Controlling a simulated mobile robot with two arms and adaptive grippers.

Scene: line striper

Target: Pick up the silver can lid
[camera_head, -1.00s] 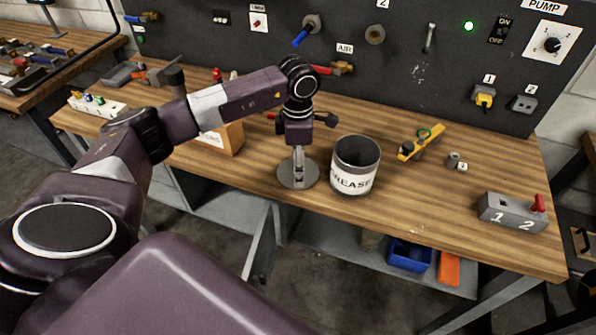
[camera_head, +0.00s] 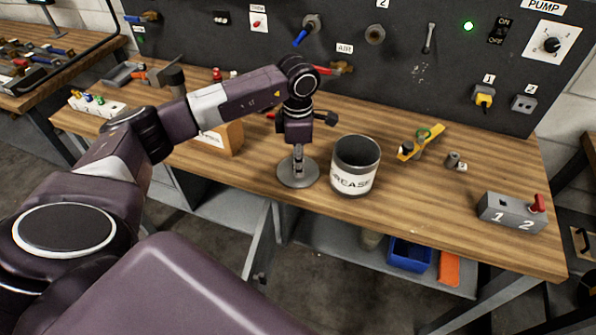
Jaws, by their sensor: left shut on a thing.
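The silver can lid (camera_head: 292,180) is a round grey disc with a raised middle, on or just above the wooden workbench (camera_head: 420,207), left of the grease can. My left gripper (camera_head: 298,164) points straight down over the lid's middle and is shut on it. Whether the lid is clear of the bench I cannot tell. The grease can (camera_head: 354,181) stands upright and open at the top, with a white label, close to the right of the lid. My right gripper is not in view.
A yellow tool with a green ring (camera_head: 421,142) lies behind the can. Small metal parts (camera_head: 454,161) and a grey switch box (camera_head: 512,213) are to the right. A cardboard box (camera_head: 222,138) stands behind my left arm. The bench front is clear right of the can.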

